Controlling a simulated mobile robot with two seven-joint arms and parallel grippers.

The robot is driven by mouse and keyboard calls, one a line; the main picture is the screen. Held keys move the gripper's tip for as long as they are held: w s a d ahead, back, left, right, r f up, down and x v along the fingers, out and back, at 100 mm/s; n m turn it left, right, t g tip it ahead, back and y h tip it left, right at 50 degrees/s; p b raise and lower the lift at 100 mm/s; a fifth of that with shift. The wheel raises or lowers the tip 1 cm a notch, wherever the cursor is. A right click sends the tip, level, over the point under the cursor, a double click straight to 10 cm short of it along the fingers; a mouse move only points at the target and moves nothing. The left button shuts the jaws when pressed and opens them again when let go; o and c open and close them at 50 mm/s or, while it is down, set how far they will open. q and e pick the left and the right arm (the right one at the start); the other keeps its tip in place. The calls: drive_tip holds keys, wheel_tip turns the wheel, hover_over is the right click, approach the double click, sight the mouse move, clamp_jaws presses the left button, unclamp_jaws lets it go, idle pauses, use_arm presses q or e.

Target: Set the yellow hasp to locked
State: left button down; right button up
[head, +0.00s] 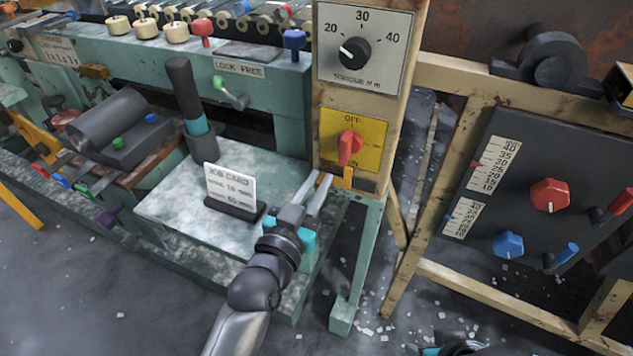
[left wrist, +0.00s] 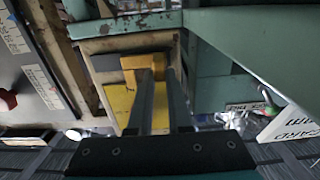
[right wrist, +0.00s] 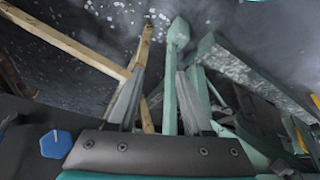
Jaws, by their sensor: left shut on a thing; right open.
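The yellow hasp (head: 348,177) is a small orange-yellow piece low on the cream post, just below the yellow OFF/ON plate. It also shows in the left wrist view (left wrist: 143,62), at the far ends of my fingers. My left gripper (head: 322,182) reaches up to it from below and is shut on it; the fingertips partly hide it, so I cannot tell its exact setting. My right gripper (right wrist: 155,85) is open and empty in the right wrist view, over the floor and frame legs.
Above the hasp are a red switch (head: 349,147) and a torque dial (head: 352,53). A job card (head: 232,188) stands on the green bench left of my left gripper. A dark panel (head: 545,195) with red and blue knobs is at the right. Glass bits litter the floor.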

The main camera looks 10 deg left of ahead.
use_arm(q)
drive_tip(key=shift+s+d+p, duration=0.25)
drive_tip(key=shift+d+p, duration=0.45)
drive_tip(key=shift+d, duration=0.2)
drive_tip(key=shift+s+d, duration=0.15)
drive_tip(key=shift+d, duration=0.3)
use_arm(e)
drive_tip(key=shift+g, duration=0.4)
drive_tip(key=shift+s+f, duration=0.15)
drive_tip(key=shift+f, duration=2.15)
use_arm(q)
drive_tip(key=c, duration=0.8)
unclamp_jaws()
drive_tip(key=shift+c, duration=0.2)
